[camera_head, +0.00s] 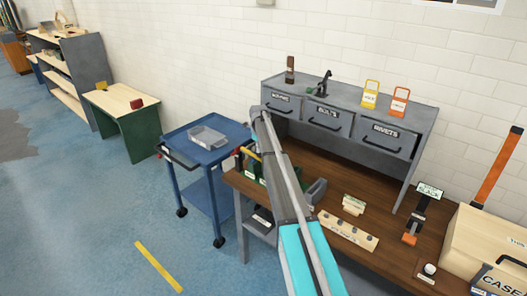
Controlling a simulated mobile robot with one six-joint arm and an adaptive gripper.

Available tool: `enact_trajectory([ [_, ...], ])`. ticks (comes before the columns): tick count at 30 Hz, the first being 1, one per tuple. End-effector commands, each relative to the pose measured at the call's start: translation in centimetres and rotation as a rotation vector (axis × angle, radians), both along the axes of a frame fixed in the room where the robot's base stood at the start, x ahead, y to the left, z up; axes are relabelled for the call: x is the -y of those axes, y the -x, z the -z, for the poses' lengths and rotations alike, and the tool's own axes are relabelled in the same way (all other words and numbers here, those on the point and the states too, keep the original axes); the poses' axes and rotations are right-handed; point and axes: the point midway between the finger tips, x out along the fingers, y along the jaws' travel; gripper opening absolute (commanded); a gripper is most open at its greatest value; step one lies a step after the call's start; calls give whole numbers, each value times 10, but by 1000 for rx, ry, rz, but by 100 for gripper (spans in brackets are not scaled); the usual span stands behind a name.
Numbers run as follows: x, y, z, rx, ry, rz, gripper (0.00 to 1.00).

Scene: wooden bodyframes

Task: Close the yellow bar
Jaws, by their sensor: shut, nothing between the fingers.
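A short yellow bar (251,154) shows at the left end of the wooden workbench, slanting over dark green parts. My arm, turquoise and grey, reaches up from the bottom and passes just right of the bar, hiding part of the bench around it. I cannot make out my gripper or its fingers behind the arm. Whether the bar touches anything under it is too small to tell.
The brown workbench (378,243) carries a grey drawer unit (345,98) with labelled drawers. A blue cart (205,158) stands left of the bench. A wooden case (490,240) is at the right. The blue floor at the lower left is clear.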

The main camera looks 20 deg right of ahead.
Motion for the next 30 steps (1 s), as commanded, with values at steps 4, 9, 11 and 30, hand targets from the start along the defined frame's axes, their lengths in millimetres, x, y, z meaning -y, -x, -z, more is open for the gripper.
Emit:
enact_trajectory([
  [4, -3, -5, 19, 1, -1, 0, 0],
  [9, -4, -8, 28, 1, -1, 1, 0],
  [11, -4, -9, 30, 1, -1, 1, 0],
  [30, -5, -8, 33, -2, -2, 2, 0],
])
